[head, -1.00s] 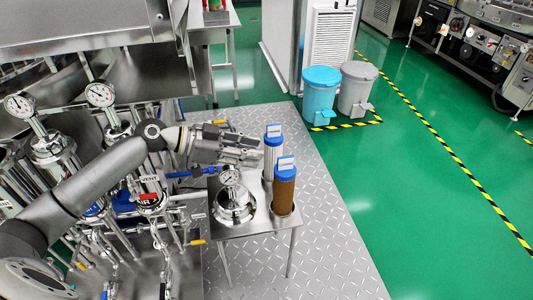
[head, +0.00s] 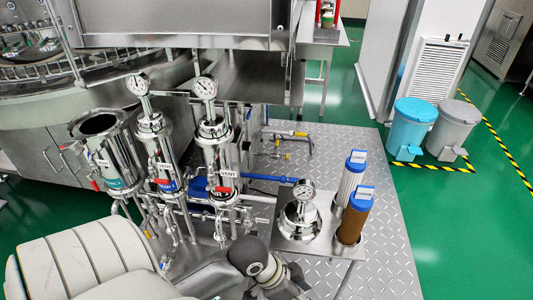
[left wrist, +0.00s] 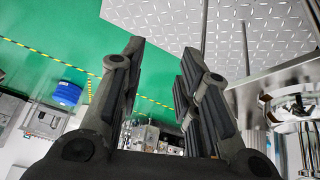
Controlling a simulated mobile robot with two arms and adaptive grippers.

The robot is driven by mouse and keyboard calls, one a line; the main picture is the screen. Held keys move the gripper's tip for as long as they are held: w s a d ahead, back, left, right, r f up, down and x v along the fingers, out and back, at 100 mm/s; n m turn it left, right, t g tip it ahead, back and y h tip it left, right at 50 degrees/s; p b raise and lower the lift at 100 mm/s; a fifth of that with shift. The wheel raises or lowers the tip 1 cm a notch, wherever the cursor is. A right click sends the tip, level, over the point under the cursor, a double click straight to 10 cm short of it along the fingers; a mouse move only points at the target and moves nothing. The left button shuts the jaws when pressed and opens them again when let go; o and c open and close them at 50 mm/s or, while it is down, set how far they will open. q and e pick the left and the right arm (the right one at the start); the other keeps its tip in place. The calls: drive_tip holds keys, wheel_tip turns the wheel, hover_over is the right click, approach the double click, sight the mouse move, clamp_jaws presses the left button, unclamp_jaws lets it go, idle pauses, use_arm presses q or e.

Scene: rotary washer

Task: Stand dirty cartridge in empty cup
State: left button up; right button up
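The brown, dirty-looking cartridge (head: 353,222) with a blue cap stands upright at the right side of a small steel stand (head: 322,247). A white cartridge (head: 350,180) with a blue cap stands just behind it. An open-topped steel housing (head: 117,150) stands at the left of the filter row; its lid is off and I cannot see to its bottom. My left gripper (left wrist: 158,68) is open and empty in the left wrist view, its two fingers apart. It is not visible in the head view, where only part of my left arm shows at the bottom. My right gripper is not in view.
A steel lid with a gauge (head: 299,214) sits on the stand beside the cartridges. Two closed housings with gauges, pipes and valves stand right of the open one. A blue bin (head: 411,125) and a grey bin (head: 452,130) stand at the right. Green floor is clear there.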

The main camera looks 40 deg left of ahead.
use_arm(q)
drive_tip(key=s+a+n+y, duration=0.4)
drive_tip(key=s+n, duration=0.1)
drive_tip(key=s, duration=0.2)
drive_tip(key=shift+a, duration=0.2)
